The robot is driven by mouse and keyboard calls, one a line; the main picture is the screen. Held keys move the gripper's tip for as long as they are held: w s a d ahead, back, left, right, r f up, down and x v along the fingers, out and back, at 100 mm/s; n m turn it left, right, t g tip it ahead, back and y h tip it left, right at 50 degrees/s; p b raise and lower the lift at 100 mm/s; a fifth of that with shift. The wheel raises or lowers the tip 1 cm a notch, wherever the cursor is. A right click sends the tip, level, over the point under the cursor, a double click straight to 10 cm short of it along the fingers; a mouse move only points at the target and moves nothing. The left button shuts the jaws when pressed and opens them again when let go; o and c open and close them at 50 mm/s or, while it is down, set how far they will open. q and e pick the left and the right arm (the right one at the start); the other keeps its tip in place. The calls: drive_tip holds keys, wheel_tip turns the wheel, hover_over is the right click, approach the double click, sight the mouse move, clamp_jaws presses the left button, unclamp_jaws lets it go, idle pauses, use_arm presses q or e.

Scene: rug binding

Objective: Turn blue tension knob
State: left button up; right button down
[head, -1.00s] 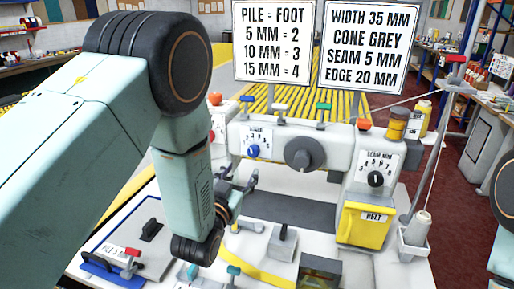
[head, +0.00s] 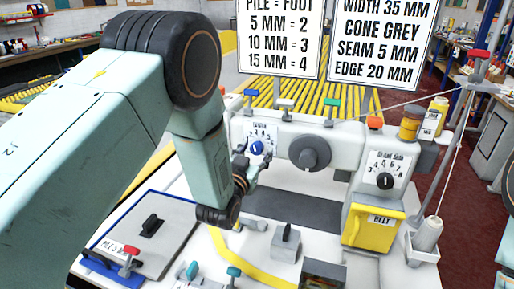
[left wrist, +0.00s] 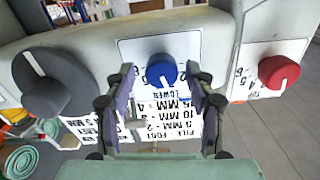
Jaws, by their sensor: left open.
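The blue tension knob (head: 256,148) is on a white numbered dial plate on the front of the pale sewing machine (head: 347,150). In the left wrist view the blue knob (left wrist: 161,70) shows between the fingertips of my left gripper (left wrist: 162,78). The fingers are open, one on each side of it, with a gap on both sides; I see no contact. In the head view my left gripper (head: 250,172) is just below and in front of the knob, and its arm hides the machine's left end. My right gripper is out of view.
A large dark grey knob (head: 310,152) is right of the blue one. A red knob (left wrist: 278,72) shows in the left wrist view. A seam dial (head: 385,180), a yellow belt box (head: 372,227) and a thread cone (head: 427,234) are farther right. Two text signs stand behind.

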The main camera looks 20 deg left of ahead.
use_arm(q)
drive_tip(key=shift+w+d+f, duration=0.1)
drive_tip(key=shift+w, duration=0.65)
drive_tip(key=shift+s+a+r, duration=0.3)
drive_tip(key=shift+s+a, duration=0.05)
drive_tip(key=shift+s, duration=0.1)
drive_tip(key=shift+w+d+f, duration=0.3)
drive_tip(key=shift+w+d, duration=0.05)
drive_tip(key=shift+w, duration=0.2)
drive_tip(key=c, duration=0.5)
drive_tip(key=shift+s+a+r, duration=0.1)
drive_tip(key=shift+s+a, duration=0.15)
drive_tip(key=c, duration=0.4)
drive_tip(key=shift+d, duration=0.15)
clamp_jaws()
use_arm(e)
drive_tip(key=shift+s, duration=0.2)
